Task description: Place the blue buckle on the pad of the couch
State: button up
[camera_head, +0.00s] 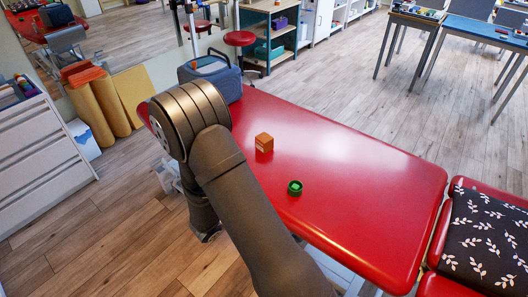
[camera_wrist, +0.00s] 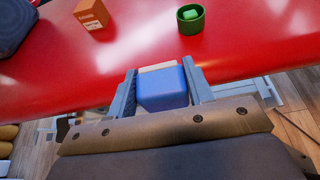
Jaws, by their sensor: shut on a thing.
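My gripper (camera_wrist: 162,78) shows in the wrist view, shut on the blue buckle (camera_wrist: 163,92), a rounded blue block between its two grey fingers. A pale beige strip shows at the buckle's far edge. The buckle is seen against the near edge of the red couch pad (camera_wrist: 240,45); the height between them I cannot tell. In the head view the pad (camera_head: 350,180) lies across the middle, and my arm hides the gripper and the buckle.
An orange box (camera_head: 264,143) and a small green round container (camera_head: 295,188) with something green inside stand on the pad. A dark blue-grey bag-like thing (camera_head: 212,78) is at its far end. A dark leaf-patterned cushion (camera_head: 488,235) lies at right. The pad's right part is bare.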

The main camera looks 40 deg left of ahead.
notch_tip(320, 180, up, 12)
jog(key=w, duration=0.1)
jog(key=w+d, duration=0.4)
jog(key=w, duration=0.8)
jog(key=w+d, duration=0.4)
jog(key=w, duration=0.8)
jog(key=a+f, duration=0.3)
jog(key=f, duration=0.1)
jog(key=s+a+f, duration=0.1)
jog(key=a+f, duration=0.3)
jog(key=s+a+f, duration=0.1)
jog(key=a+f, duration=0.3)
jog(key=shift+a, duration=0.25)
jog(key=shift+f, duration=2.05)
jog(key=shift+f, duration=0.15)
jog(key=o, duration=1)
jog(key=shift+o, duration=0.2)
